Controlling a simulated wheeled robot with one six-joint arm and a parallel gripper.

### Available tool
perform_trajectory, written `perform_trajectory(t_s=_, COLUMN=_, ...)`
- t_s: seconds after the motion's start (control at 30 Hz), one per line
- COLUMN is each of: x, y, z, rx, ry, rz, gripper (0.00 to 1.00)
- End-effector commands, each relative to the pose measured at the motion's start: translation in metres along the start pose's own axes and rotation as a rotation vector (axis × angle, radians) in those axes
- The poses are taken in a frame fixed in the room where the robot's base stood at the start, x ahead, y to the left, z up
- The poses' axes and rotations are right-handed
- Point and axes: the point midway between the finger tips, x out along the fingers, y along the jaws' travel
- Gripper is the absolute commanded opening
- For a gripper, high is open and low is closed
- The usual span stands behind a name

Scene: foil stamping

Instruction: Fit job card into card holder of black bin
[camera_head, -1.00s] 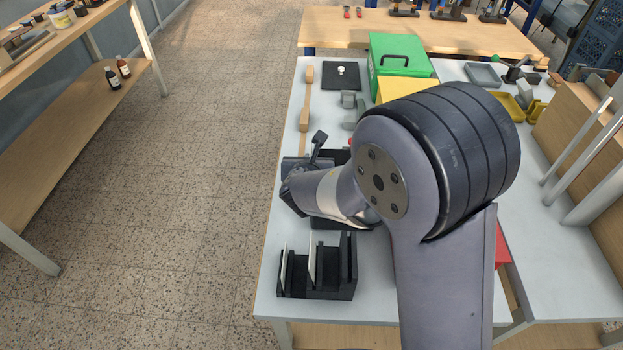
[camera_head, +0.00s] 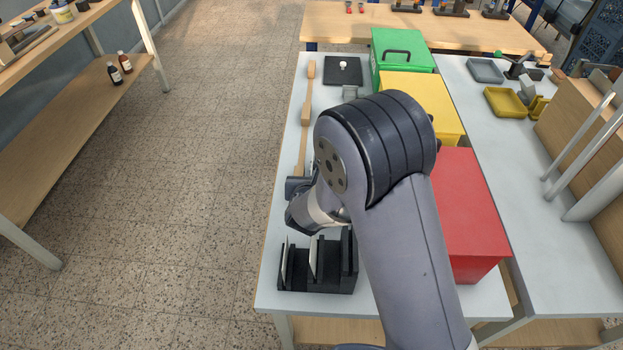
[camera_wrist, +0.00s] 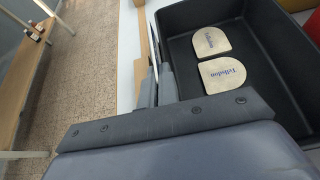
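The black bin (camera_wrist: 183,45) is open in the wrist view, with two pale round-ended pieces (camera_wrist: 222,72) marked with dark lettering on its floor. My gripper (camera_wrist: 158,86) is at the bin's left wall, its fingers seen nearly edge-on. A thin pale card, the job card (camera_wrist: 146,92), shows edge-on at the fingers and appears gripped. Its face and the card holder cannot be made out. In the head view my arm hides the bin and the fingertips.
A black rack (camera_head: 347,278) with pale cards (camera_head: 313,258) stands at the table's near left. Red (camera_head: 465,215), yellow (camera_head: 425,100) and green (camera_head: 402,50) boxes line the right side. A wooden bar (camera_head: 306,108) lies along the left edge. Open floor is to the left.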

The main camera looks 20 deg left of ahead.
Motion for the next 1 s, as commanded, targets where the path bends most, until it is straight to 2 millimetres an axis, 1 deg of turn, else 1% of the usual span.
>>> perform_trajectory(t_s=0.03, x=0.0012, y=-0.0027, z=-0.0161, rx=-0.006, ry=0.033, rz=-0.003, gripper=0.0)
perform_trajectory(t_s=0.3, x=0.0044, y=-0.0032, z=-0.0227, rx=-0.003, ry=0.034, rz=-0.004, gripper=0.0)
perform_trajectory(t_s=0.6, x=0.0041, y=-0.0043, z=-0.0217, rx=-0.003, ry=0.035, rz=-0.007, gripper=0.23)
perform_trajectory(t_s=1.0, x=0.004, y=-0.0061, z=-0.02, rx=-0.001, ry=0.035, rz=-0.01, gripper=0.23)
